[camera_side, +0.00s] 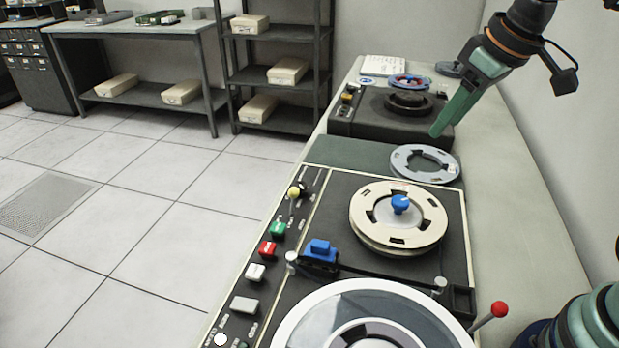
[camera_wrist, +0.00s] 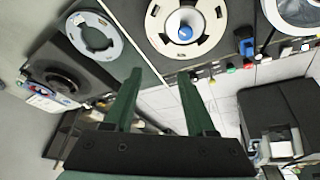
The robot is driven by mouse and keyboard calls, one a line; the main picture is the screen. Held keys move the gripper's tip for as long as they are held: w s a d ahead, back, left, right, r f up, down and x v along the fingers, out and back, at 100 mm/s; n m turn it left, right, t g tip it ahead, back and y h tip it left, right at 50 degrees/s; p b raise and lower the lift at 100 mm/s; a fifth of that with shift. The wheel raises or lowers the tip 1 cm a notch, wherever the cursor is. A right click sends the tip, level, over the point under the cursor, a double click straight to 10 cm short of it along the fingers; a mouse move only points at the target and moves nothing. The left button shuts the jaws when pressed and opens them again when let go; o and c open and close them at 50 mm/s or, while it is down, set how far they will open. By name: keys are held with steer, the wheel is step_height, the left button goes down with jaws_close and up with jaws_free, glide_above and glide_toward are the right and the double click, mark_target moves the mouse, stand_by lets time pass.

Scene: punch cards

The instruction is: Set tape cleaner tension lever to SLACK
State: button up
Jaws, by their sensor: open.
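The tape cleaner deck (camera_side: 335,200) is a dark panel carrying a cream reel (camera_side: 372,228) with a blue hub knob. A small lever with a yellow ball knob (camera_side: 294,193) stands at the far end of its left control strip, beside small white lettering too small to read. A second lever with a red ball knob (camera_side: 499,309) leans up at the deck's right side. I cannot tell from the lettering which one is the tension lever. My gripper (camera_side: 436,131) is open and empty, high above the far end of the bench, well away from both levers. Its green fingers also show in the wrist view (camera_wrist: 158,82).
Green, red and white buttons (camera_side: 267,249) line the control strip. A blue block (camera_side: 319,250) and a large white reel (camera_side: 300,310) are on the deck. A grey reel (camera_side: 425,163) and a second dark machine (camera_side: 375,118) stand behind. The tiled floor (camera_side: 150,225) is clear at left.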

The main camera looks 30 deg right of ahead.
steer(key=shift+s+d+f, duration=0.2)
steer(key=shift+s, duration=0.15)
steer(key=g, duration=0.5)
glide_above(293, 189)
step_height(293, 189, down, 6)
steer(key=shift+t, duration=0.3)
step_height(293, 189, down, 12)
steer(key=shift+r, duration=0.25)
